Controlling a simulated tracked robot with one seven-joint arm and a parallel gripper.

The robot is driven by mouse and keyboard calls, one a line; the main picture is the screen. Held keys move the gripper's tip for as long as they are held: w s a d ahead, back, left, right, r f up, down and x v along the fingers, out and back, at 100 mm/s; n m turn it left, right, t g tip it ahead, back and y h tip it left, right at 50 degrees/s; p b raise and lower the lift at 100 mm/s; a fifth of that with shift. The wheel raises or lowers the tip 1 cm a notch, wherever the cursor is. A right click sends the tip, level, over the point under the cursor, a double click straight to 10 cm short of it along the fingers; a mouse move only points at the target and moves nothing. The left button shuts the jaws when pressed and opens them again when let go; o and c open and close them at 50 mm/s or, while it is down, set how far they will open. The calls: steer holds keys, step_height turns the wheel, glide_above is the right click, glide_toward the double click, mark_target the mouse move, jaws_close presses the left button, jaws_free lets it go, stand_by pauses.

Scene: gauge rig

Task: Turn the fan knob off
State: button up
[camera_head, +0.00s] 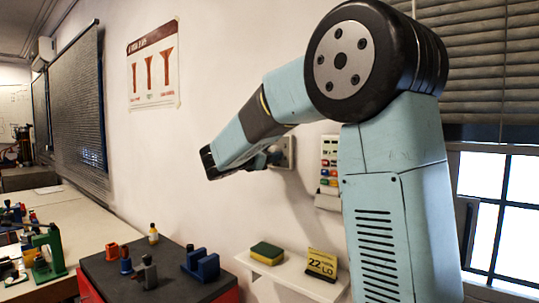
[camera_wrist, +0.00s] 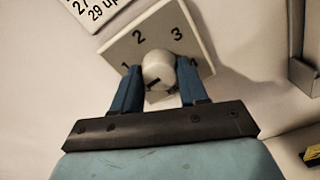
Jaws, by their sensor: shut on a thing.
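The fan knob (camera_wrist: 158,66) is a round white knob on a pale square wall plate (camera_wrist: 140,44) marked 1, 2 and 3. My gripper (camera_wrist: 160,74) has its two blue fingers on either side of the knob and is shut on it. A dark mark shows on the knob's lower side; I cannot tell for sure which setting it points to. In the head view, my gripper (camera_head: 273,157) reaches the wall plate (camera_head: 288,150), and the knob itself is hidden.
A panel with coloured buttons (camera_head: 329,165) is on the wall to the right of the plate. Below, a white shelf (camera_head: 290,275) holds a sponge (camera_head: 267,253) and a yellow sign (camera_head: 322,264). A sign with numbers (camera_wrist: 92,10) is at the upper left in the wrist view.

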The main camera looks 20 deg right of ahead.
steer(key=shift+f+n, duration=0.15)
steer(key=shift+n, duration=2.15)
steer(key=o, duration=1)
steer(key=shift+o, duration=0.2)
steer(key=v, duration=1.3)
steer(key=shift+s+a, duration=0.2)
steer(key=shift+a, duration=0.1)
